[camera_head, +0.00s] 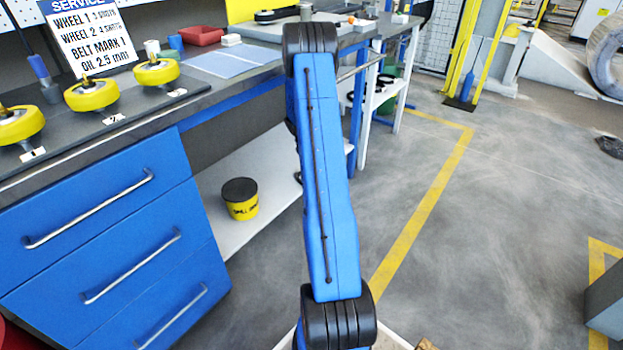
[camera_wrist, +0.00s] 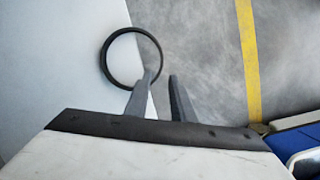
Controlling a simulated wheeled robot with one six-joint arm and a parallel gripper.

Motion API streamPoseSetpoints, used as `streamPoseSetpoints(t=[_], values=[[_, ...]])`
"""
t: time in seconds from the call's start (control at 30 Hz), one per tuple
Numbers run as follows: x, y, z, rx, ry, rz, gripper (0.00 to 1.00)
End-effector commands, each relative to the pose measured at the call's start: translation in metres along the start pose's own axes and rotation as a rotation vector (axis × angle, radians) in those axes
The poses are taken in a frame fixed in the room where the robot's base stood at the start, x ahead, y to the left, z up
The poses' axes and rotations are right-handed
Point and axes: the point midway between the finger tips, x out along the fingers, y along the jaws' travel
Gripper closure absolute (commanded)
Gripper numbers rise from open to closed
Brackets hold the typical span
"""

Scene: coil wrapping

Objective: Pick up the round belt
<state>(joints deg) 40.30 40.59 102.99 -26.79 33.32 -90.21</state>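The round belt (camera_wrist: 130,30) is a thin black ring in the wrist view, above the fingers. It lies across the edge of a white surface (camera_wrist: 50,60), with its right part over the grey floor in the picture. My gripper (camera_wrist: 161,76) is open, its two grey fingers apart. The left fingertip overlaps the lower right part of the ring, and the ring's right rim passes near the gap between the tips. I cannot tell whether a finger touches it. In the head view my gripper is hidden behind my blue arm, and I cannot surely make out this belt.
A workbench with blue drawers (camera_head: 105,225) fills the left, with yellow wheels (camera_head: 92,95) and a red tray (camera_head: 200,36) on top. A black-lidded yellow can (camera_head: 241,199) stands on the low shelf. Open floor with a yellow line (camera_head: 425,210) lies at the right.

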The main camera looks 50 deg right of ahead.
Motion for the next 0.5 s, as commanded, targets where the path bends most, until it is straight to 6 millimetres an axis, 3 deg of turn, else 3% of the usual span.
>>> streamPoseSetpoints(t=[0.2,0.5], values=[[0.037,-0.001,-0.001,-0.001,0.001,-0.003,0.78],[0.054,-0.001,0.0,0.001,0.001,-0.001,0.78]])
